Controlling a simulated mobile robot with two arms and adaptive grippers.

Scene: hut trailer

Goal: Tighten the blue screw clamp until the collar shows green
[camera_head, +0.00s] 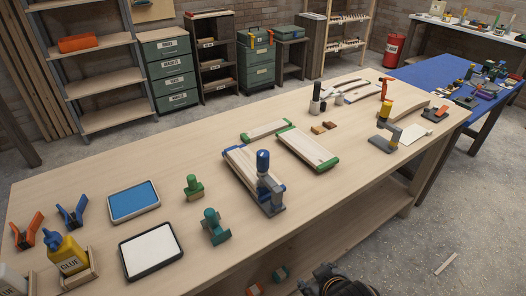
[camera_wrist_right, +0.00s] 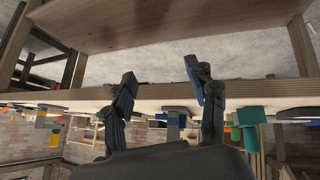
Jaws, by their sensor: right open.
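The blue screw clamp (camera_head: 268,186) stands upright near the front edge of the workbench, with a blue handle on top and a grey-blue body. It sits at the near end of a pale board (camera_head: 240,160) with blue ends. I cannot make out a green mark on its collar. My right gripper (camera_wrist_right: 160,75) is open and empty in the wrist view, which is upside down. The clamp seems to show beyond its fingers, at the bench edge (camera_wrist_right: 172,118). In the head view only dark parts of my right arm show at the bottom edge. My left gripper is out of view.
Green clamps (camera_head: 193,187) (camera_head: 214,227) stand left of the blue one; a yellow-topped clamp (camera_head: 385,120) stands right. A green-ended board (camera_head: 307,150) lies beside it. A blue tray (camera_head: 133,201) and a white tray (camera_head: 150,250) lie left. A lower shelf is under the bench (camera_head: 320,222).

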